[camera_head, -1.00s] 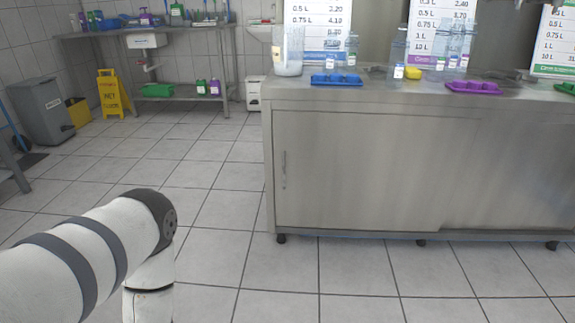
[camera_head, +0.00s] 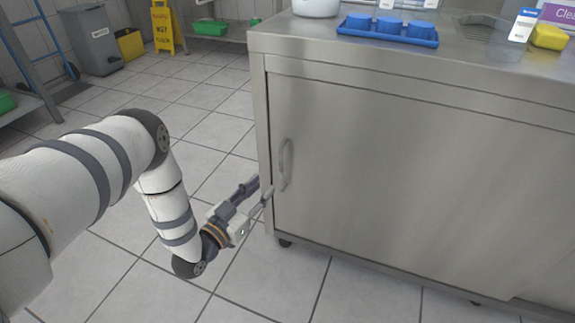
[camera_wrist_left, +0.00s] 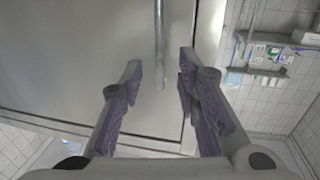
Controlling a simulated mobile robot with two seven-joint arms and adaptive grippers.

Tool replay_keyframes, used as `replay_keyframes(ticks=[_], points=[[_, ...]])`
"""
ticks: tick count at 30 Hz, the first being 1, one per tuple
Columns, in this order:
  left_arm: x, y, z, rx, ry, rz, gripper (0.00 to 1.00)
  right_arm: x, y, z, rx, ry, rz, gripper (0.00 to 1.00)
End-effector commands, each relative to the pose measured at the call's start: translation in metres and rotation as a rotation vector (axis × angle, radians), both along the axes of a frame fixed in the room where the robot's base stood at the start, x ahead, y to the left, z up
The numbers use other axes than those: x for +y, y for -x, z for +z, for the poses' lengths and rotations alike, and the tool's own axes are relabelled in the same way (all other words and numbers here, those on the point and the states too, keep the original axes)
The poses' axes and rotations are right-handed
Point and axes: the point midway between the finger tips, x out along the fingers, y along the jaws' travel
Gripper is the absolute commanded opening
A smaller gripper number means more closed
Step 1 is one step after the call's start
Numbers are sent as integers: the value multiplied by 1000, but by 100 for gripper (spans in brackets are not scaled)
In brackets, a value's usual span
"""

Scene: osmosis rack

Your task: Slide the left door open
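The left door (camera_head: 390,165) of the steel cabinet is a flat metal panel, and its left edge meets the cabinet's side post with no gap that I can see. Its upright bar handle (camera_head: 285,165) is near that edge. My left gripper (camera_head: 258,188) is open and empty, just left of and a little below the handle. In the left wrist view the handle (camera_wrist_left: 160,45) hangs ahead of the open fingers (camera_wrist_left: 158,80), between their lines, and its lower end looks close to the fingertips. I cannot tell the exact distance. My right gripper is not in view.
The countertop (camera_head: 460,68) holds a blue tray (camera_head: 385,38) with blue caps and a yellow sponge (camera_head: 550,37). The tiled floor (camera_head: 225,130) left of the cabinet is clear. A yellow wet-floor sign (camera_head: 163,28) and grey bin (camera_head: 92,38) stand farther back.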

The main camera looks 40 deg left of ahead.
Motion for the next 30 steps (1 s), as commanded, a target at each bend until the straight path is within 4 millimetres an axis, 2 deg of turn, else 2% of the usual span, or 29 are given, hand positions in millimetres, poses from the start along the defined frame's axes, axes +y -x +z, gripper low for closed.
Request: replay_keyframes(ticks=[6,12,22,26,30], points=[[2,-57,-4,0,-1,-1,30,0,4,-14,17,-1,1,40],[3,-88,-3,2,0,-1,30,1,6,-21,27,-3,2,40],[3,-95,-1,3,1,-1,30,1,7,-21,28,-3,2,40],[3,-94,-1,3,1,-1,0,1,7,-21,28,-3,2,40],[3,-94,-1,4,1,-1,0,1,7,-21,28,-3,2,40]])
